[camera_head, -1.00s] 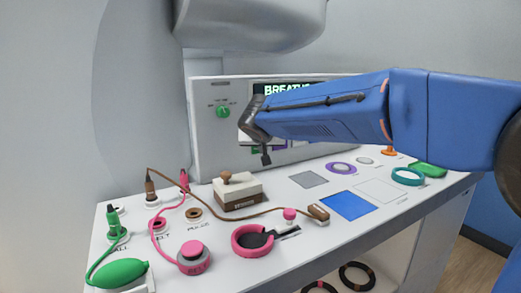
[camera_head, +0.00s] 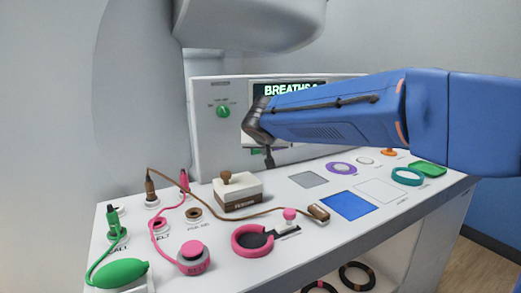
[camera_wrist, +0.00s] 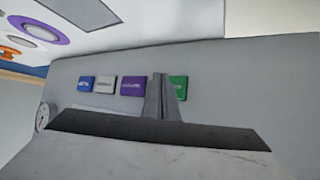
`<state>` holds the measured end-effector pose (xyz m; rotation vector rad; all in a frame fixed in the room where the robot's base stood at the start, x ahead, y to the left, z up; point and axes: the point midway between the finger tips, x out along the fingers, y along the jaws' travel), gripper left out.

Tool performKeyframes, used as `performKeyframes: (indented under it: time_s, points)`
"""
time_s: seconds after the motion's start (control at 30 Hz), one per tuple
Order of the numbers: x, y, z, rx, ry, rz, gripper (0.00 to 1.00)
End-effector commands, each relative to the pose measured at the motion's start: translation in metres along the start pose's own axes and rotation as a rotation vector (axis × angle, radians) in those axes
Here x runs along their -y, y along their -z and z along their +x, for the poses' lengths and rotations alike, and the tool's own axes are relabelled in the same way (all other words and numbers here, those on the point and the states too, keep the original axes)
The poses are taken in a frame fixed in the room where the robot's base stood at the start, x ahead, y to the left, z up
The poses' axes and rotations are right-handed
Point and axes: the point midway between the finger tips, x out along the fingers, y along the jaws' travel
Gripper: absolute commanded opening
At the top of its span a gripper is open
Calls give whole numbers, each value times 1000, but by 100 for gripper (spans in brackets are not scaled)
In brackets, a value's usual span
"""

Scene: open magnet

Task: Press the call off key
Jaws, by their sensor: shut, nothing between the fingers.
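A row of coloured keys shows on the upright panel in the wrist view: a blue key (camera_wrist: 86,84), a grey-white key (camera_wrist: 104,85), a purple key (camera_wrist: 132,86) and a green key (camera_wrist: 179,87). Their labels are too small to read, so I cannot tell which is the call off key. My gripper (camera_wrist: 165,80) is shut and empty, with its fingers in front of the panel between the purple and green keys, overlapping the green key's edge. I cannot tell whether it touches. In the head view my gripper (camera_head: 269,162) points down beside the panel, and my arm hides most of the keys.
The upright panel (camera_head: 205,140) carries a green knob (camera_head: 223,112) and a lit screen (camera_head: 285,90). The desk below holds a brown-and-white block (camera_head: 237,192), a pink ring (camera_head: 250,240), a green bulb (camera_head: 120,273), cables and a blue square (camera_head: 346,205).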

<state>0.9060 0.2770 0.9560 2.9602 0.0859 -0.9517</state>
Motion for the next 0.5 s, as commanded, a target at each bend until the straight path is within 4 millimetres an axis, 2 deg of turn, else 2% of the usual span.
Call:
performKeyframes:
  time_s: [0.5]
  points:
    - [-19,-19,-27,0,0,0,0]
